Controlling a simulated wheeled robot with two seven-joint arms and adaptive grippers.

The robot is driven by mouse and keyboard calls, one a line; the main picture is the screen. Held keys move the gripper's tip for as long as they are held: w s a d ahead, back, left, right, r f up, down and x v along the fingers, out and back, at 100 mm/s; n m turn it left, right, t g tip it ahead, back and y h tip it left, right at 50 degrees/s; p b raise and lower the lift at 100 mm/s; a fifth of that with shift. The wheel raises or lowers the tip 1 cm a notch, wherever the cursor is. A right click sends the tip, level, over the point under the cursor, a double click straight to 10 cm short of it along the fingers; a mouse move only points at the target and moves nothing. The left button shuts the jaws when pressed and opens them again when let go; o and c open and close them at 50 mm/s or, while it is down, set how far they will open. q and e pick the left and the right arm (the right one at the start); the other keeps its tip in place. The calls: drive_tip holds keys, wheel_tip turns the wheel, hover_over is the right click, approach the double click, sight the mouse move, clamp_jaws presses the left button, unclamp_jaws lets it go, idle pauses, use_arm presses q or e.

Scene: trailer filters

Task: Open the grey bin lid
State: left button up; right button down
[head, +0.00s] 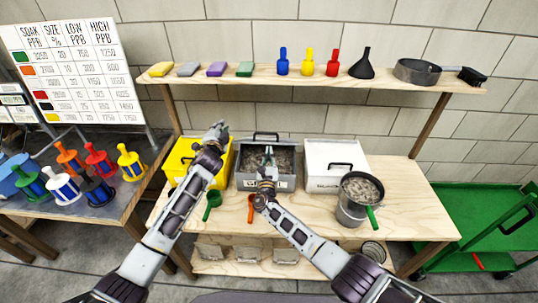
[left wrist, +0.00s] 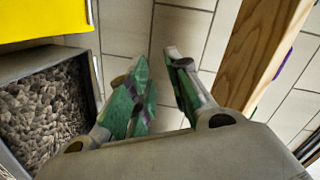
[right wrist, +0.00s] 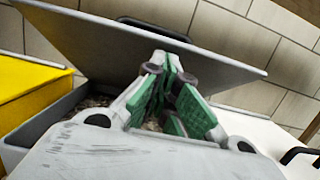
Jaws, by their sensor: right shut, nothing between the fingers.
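The grey bin (head: 265,185) stands between a yellow bin (head: 187,178) and a white bin on the table. Its grey lid (right wrist: 100,40) is raised and tilted back in the right wrist view, with a dark handle at its upper edge. Brown-grey granules show inside the bin (left wrist: 45,110). My right gripper (right wrist: 168,65) is shut and empty, just in front of the lid's underside at the bin's opening; I cannot tell whether it touches the lid. My left gripper (left wrist: 158,60) is open and empty, above the back of the yellow bin in the head view (head: 219,128).
The white bin (head: 335,165) is closed. A pot of granules (head: 358,195) stands at the right; green (head: 212,203) and orange (head: 251,207) scoops lie in front. A shelf (head: 320,77) with bottles and blocks runs above the bins. Coloured filter housings (head: 98,160) stand at the left.

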use_arm(q)
drive_tip(key=s+a+f+n, duration=0.2)
drive_tip(key=a+f+n, duration=0.15)
drive_tip(key=a, duration=0.35)
drive_tip(key=s+a+f+n+t+y, duration=0.1)
drive_tip(key=s+a+f+n, duration=0.15)
drive_tip(key=a+f, duration=0.4)
drive_tip(key=s+a+f+n, duration=0.2)
drive_tip(key=a+f+n, duration=0.1)
drive_tip(key=a, duration=0.5)
drive_tip(key=s+a+f+n+g+y, duration=0.1)
drive_tip(key=s+a+f+n, duration=0.5)
drive_tip(key=s+f, duration=0.7)
drive_tip(key=s+a+f+n+g+y, duration=0.15)
drive_tip(key=s+a+f+n, duration=0.25)
drive_tip(key=s+a+f, duration=0.8)
drive_tip(key=s+d+f+m+g+h, duration=0.2)
drive_tip(key=s+d+f+g, duration=0.4)
drive_tip(key=s+d+f, duration=1.2)
drive_tip(key=s+d+f+m+g+h, duration=0.1)
drive_tip(key=s+d+f+m+g, duration=0.2)
drive_tip(key=s+d+f, duration=0.3)
drive_tip(key=s+d+f+m+g+h, duration=0.1)
drive_tip(key=s+d+f+m+g, duration=0.3)
drive_tip(key=s+d, duration=0.8)
wheel_tip(320, 180, down, 3)
drive_tip(key=s+g, duration=0.1)
drive_tip(key=s, duration=0.1)
drive_tip(key=shift+s+h, duration=0.35)
drive_tip(key=shift+s, duration=0.05)
